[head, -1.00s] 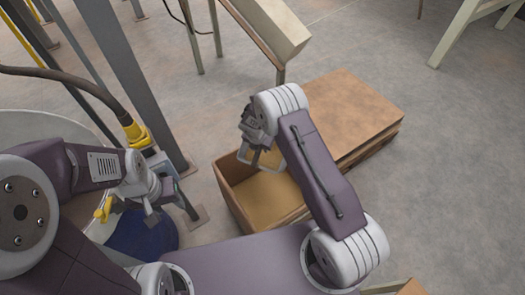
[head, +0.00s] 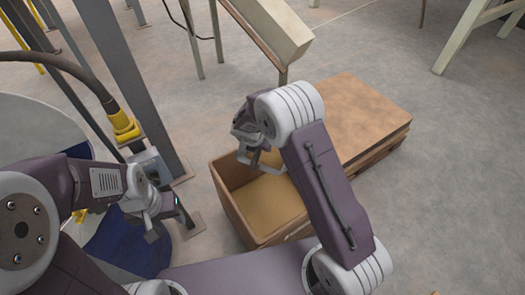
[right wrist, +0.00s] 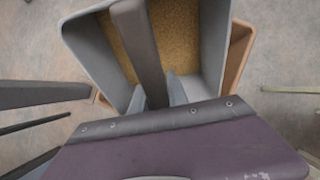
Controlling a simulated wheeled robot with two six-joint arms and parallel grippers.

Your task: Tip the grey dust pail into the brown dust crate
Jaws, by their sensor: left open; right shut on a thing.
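The brown dust crate (head: 232,205) stands open on the floor at the middle, with tan material inside. My right gripper (head: 260,160) is above its far part. In the right wrist view the gripper (right wrist: 157,98) is shut on the dark handle of the grey dust pail (right wrist: 98,55). The pail's mouth faces that camera and tan dust shows inside its walls. In the head view the pail is largely hidden or too small to make out under the wrist. My left gripper (head: 166,222) is open and empty, left of the crate.
A flat brown-topped stack (head: 365,105) adjoins the crate on the right. A grey post (head: 135,85) and a hose with a yellow fitting (head: 122,125) stand at the left. A large round container with a blue part (head: 118,245) is under my left arm.

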